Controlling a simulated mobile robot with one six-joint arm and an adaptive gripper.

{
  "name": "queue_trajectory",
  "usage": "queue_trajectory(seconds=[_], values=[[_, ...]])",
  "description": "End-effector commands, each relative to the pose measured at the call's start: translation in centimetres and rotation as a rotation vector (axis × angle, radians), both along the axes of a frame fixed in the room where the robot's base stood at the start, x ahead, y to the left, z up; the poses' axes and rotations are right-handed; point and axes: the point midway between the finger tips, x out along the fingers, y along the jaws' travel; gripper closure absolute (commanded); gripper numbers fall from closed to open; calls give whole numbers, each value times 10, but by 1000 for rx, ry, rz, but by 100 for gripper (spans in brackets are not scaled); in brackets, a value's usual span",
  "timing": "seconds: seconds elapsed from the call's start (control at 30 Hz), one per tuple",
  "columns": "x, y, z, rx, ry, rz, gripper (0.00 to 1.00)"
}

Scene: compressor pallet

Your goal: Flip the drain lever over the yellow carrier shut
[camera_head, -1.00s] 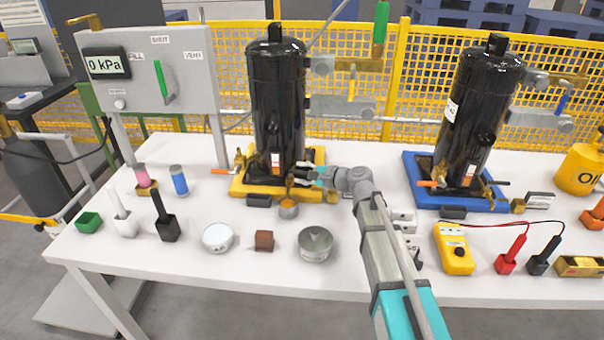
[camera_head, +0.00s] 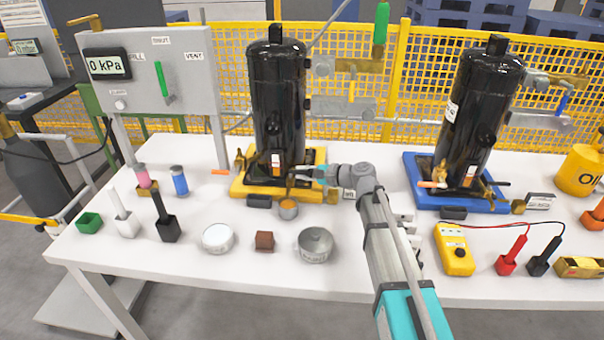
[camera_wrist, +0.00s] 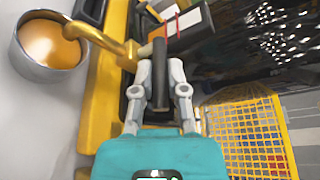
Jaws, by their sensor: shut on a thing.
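The yellow carrier (camera_head: 238,187) holds a tall black compressor (camera_head: 278,105) on the left half of the table. A brass drain pipe (camera_wrist: 105,40) runs from the carrier's edge, its end bent over a small metal cup. The black drain lever (camera_wrist: 159,65) joins the brass fitting in the wrist view. My gripper (camera_head: 306,173) is at the carrier's right front, close to the compressor base. In the wrist view my gripper (camera_wrist: 160,85) has a grey finger on each side of the lever and is shut on it. The lever's exact angle is hard to tell.
The metal cup (camera_wrist: 50,48) with amber liquid stands beside the carrier; the head view shows it too (camera_head: 288,209). A metal pot (camera_head: 315,244) and a brown block (camera_head: 264,241) stand in front. A blue carrier (camera_head: 417,180) with a second compressor is to the right.

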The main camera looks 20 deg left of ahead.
Motion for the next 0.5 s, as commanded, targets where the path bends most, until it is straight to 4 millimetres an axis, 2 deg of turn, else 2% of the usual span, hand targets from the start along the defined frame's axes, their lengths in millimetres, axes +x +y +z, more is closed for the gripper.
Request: queue_trajectory(seconds=[0.33,0.37,0.5], values=[[0,0,0,-1,-1,22,100],[0,0,-1,-1,-1,22,80],[0,-1,0,-1,-1,20,54]])
